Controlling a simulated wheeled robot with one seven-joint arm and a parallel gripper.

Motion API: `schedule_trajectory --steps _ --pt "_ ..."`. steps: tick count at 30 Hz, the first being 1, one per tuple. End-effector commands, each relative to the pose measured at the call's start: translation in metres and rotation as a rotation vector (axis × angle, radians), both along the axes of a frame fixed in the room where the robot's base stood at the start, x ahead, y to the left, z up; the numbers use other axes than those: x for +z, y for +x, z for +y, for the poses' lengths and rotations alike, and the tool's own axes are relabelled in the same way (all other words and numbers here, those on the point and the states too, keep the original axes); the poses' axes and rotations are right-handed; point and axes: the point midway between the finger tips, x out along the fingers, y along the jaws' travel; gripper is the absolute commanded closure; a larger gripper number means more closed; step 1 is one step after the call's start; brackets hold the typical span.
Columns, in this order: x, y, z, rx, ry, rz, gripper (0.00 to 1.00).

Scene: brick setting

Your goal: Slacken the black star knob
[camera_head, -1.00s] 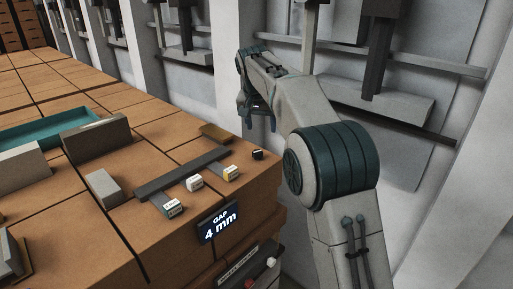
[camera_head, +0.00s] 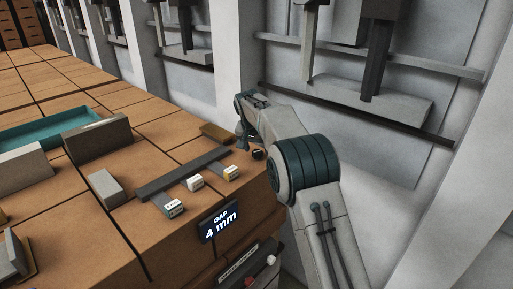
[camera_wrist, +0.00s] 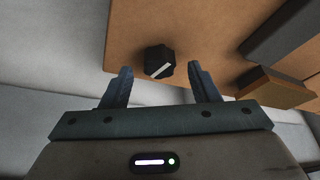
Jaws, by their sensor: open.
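The black star knob (camera_wrist: 157,61) shows in the wrist view on the brown block surface near its edge, with a white stripe across its top. In the head view the knob (camera_head: 258,154) is a small dark shape at the right end of the block top, close beside my gripper. My gripper (camera_wrist: 160,82) is open, with its two blue fingers apart. The knob appears between and just beyond the fingertips in the wrist view. I cannot tell whether any finger touches it. In the head view my gripper (camera_head: 243,143) is low over the block's right corner, its fingertips partly hidden.
A dark bar (camera_head: 185,174) lies beside the knob, with small labelled blocks (camera_head: 196,183) in front. A yellowish block (camera_head: 216,133) stands behind. A "GAP 4 mm" display (camera_head: 219,222) hangs on the front face. A teal tray (camera_head: 60,128) is far left. The wall is close on the right.

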Motion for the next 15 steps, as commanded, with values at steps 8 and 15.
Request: schedule_trajectory --steps 8,15 --pt "-0.0109 0.0044 -0.001 0.0 0.0 0.0 0.45" --pt "-0.0108 0.0043 -0.0011 0.0 0.0 0.0 0.64"
